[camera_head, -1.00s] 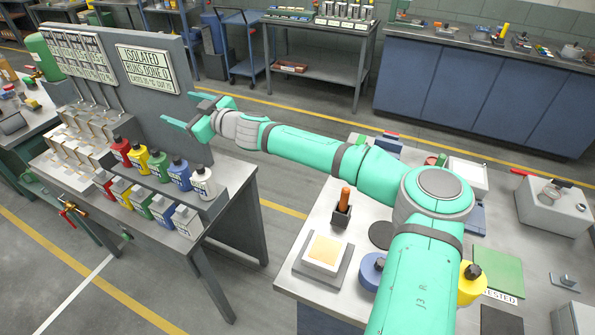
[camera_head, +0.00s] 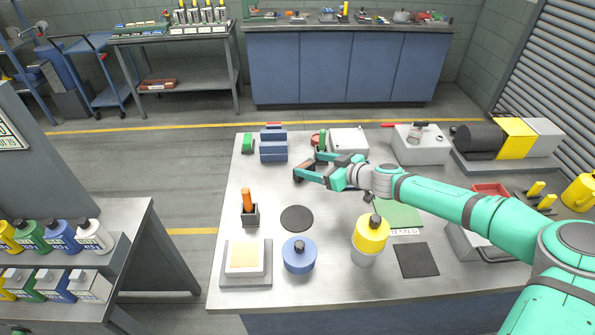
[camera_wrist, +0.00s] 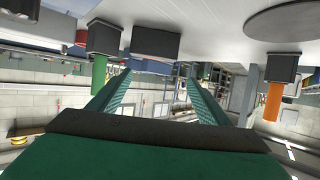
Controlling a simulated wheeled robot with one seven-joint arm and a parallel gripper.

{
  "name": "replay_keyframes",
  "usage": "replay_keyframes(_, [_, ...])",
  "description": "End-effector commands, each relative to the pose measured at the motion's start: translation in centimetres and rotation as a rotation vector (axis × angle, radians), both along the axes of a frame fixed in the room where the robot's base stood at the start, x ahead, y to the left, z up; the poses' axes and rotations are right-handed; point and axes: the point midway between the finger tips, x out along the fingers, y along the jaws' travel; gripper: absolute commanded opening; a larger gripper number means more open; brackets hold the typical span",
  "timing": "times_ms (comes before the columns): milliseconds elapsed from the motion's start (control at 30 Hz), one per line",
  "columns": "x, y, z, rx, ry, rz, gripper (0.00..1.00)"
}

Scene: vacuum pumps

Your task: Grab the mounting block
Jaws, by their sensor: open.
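My gripper (camera_head: 308,166) is open over the back middle of the grey workbench, its fingers pointing left. In the wrist view, which is upside down, both green fingers (camera_wrist: 158,80) are spread with nothing between their tips. A dark grey block (camera_wrist: 155,43) sits on the bench ahead, lined up with the gap and on the bench side of the tips. It is the likely mounting block, though no label confirms it. In the head view the fingers partly hide this spot. Blue blocks (camera_head: 273,151) stand further left on the bench.
A green handle in a grey holder (camera_wrist: 100,70) is close to one finger. An orange handle in a dark holder (camera_head: 247,205), a dark disc (camera_head: 297,218), a blue round part (camera_head: 298,255) and a yellow-topped part (camera_head: 370,236) stand nearer. A white box (camera_head: 349,141) is behind.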

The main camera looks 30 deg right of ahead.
Motion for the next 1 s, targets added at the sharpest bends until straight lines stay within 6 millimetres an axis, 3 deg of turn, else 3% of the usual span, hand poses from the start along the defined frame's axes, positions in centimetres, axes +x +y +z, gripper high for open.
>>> replay_keyframes(67, [-1.5,-1.5,-0.5,0.006,0.009,-0.023,0.71])
replay_keyframes(167, [-1.8,-2.0,-0.9,0.01,0.014,-0.032,0.71])
replay_keyframes(400, [1.2,-1.6,-2.4,0.011,0.015,-0.035,0.71])
replay_keyframes(733, [3.4,-1.1,-3.6,0.011,0.015,-0.035,0.71])
replay_keyframes(1000, [6.4,-0.5,-5.6,0.011,0.015,-0.034,0.71])
